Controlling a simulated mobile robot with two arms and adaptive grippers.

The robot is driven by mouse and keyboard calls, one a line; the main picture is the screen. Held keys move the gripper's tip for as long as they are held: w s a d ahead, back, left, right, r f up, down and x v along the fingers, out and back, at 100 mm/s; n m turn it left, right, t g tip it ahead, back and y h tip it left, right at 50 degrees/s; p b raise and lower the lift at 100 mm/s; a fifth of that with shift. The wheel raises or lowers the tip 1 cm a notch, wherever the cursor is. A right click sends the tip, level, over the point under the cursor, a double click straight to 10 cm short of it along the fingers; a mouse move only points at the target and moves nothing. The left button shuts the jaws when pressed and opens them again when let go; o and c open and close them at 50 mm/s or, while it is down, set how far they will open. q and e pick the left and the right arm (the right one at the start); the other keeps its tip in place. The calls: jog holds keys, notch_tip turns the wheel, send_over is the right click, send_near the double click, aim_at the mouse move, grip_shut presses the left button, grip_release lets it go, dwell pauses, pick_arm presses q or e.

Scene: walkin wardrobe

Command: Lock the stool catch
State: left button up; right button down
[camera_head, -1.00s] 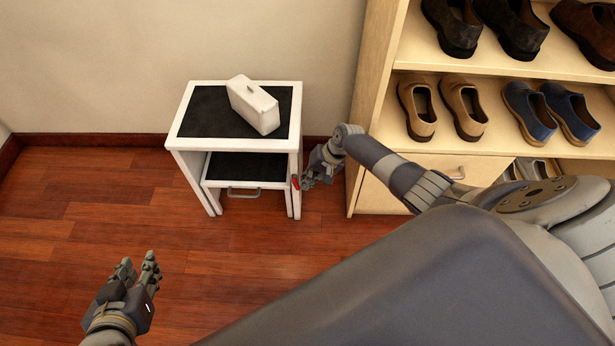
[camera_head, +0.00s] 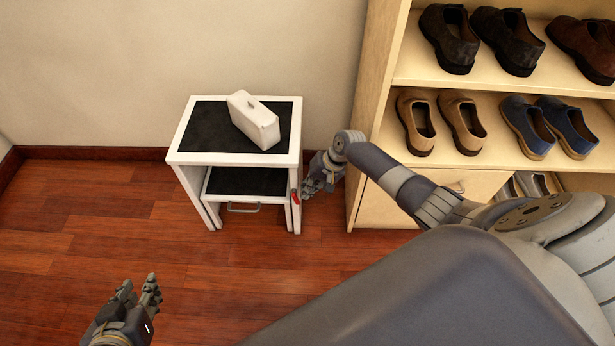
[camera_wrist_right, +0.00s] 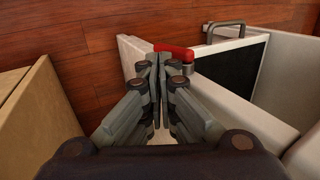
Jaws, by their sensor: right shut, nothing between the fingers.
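The stool (camera_head: 233,185) is a small white nested unit with dark top panels; a lower stool (camera_head: 246,182) with a grey handle sits tucked under the taller one. The red catch (camera_head: 295,197) is on the right front leg. In the right wrist view the red catch lever (camera_wrist_right: 174,52) lies just beyond my fingertips, close to them; I cannot tell if they touch. My right gripper (camera_head: 306,194) is shut and empty, beside the leg on its right. My left gripper (camera_head: 138,292) is raised over the floor at lower left, with its fingers apart.
A white case (camera_head: 254,122) lies on the taller stool's top. A wooden shoe shelf (camera_head: 400,190) with several pairs of shoes stands close on the right, with my right arm in front of it. The wooden floor (camera_head: 90,215) at left is clear.

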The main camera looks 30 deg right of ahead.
notch_tip(320, 180, up, 7)
dwell(0.3)
jog(key=shift+f, duration=0.1)
dwell(0.4)
